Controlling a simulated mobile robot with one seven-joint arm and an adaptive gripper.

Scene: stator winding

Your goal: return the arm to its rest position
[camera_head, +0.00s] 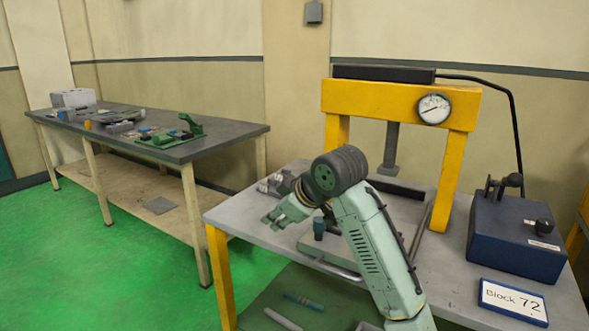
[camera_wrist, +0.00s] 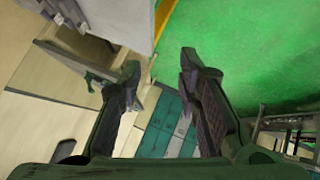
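My arm (camera_head: 372,245) is pale green with a dark round joint and is raised over the near grey table. It bends so that my gripper (camera_head: 278,213) points left, above the table's left part. In the wrist view my gripper (camera_wrist: 160,78) shows two dark fingers standing well apart. No object is held between them; background and green floor show through the gap. My arm hides part of the table behind it.
A yellow press (camera_head: 458,170) with a gauge (camera_head: 434,108) stands close behind my arm. A dark blue box (camera_head: 512,238) and a "Block 72" sign (camera_head: 513,301) are at right. A small dark-blue cylinder (camera_head: 319,228) stands by my gripper. A long bench (camera_head: 225,138) stands left across open green floor (camera_head: 60,260).

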